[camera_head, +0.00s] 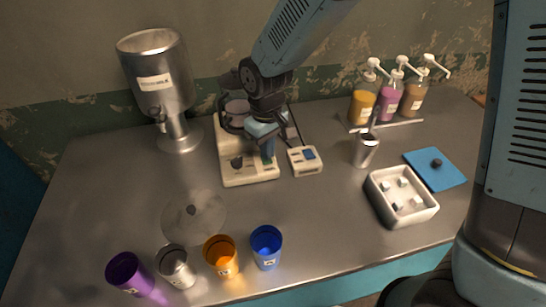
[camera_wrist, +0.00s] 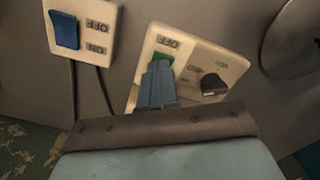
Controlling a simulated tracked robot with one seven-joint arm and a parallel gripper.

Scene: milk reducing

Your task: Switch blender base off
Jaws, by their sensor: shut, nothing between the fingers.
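The cream blender base (camera_head: 249,172) stands on the counter, with a dark knob and a green switch on its front panel. In the wrist view the base (camera_wrist: 222,62) shows the green switch (camera_wrist: 163,59) beside an OFF label and the dark knob (camera_wrist: 214,83). My gripper (camera_head: 268,155) is shut and empty, pointing down over the panel. In the wrist view its fingertips (camera_wrist: 157,70) are at the green switch and cover part of it. I cannot tell whether they touch it or which way the switch is set.
A white box with a blue switch (camera_head: 308,154) stands right of the base, with cables behind. A metal dispenser (camera_head: 160,80) is at left. Cups, including a blue cup (camera_head: 266,246), line the front. Syrup bottles (camera_head: 388,98) and a white tray (camera_head: 414,215) are at right.

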